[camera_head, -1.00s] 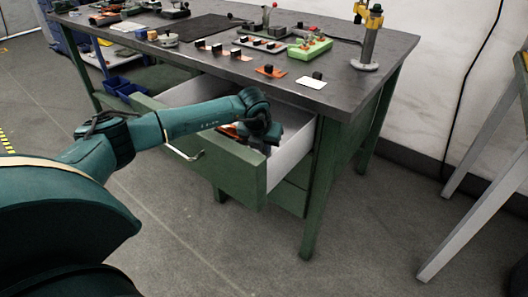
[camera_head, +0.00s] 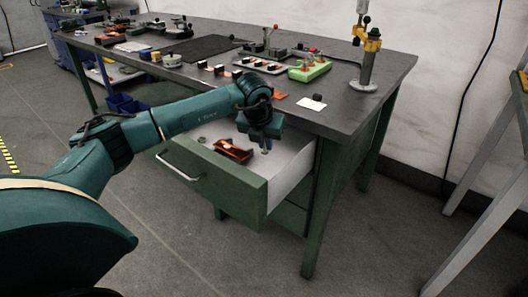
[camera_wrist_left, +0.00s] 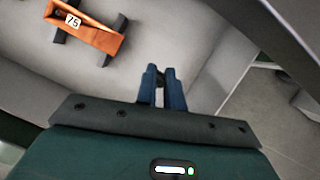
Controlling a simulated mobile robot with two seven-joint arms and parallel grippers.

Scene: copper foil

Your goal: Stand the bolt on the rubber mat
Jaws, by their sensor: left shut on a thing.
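My left gripper (camera_head: 264,143) is over the open drawer, pointing down, with its fingers closed together. It is shut on a small metal piece, which I take to be the bolt (camera_head: 265,151); only a little of it shows under the fingers. In the left wrist view the blue fingers of the left gripper (camera_wrist_left: 161,84) are close together at the middle, with a small dark bit between the tips. The black rubber mat (camera_head: 205,47) lies flat on the workbench, beyond my left arm. My right gripper is not in view.
The green drawer (camera_head: 225,178) stands pulled out and holds an orange and black item (camera_head: 233,150), labelled 75 in the wrist view. The workbench (camera_head: 345,115) carries a green block (camera_head: 310,70), a yellow-headed stand (camera_head: 369,60), a white card (camera_head: 312,104) and several small parts.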

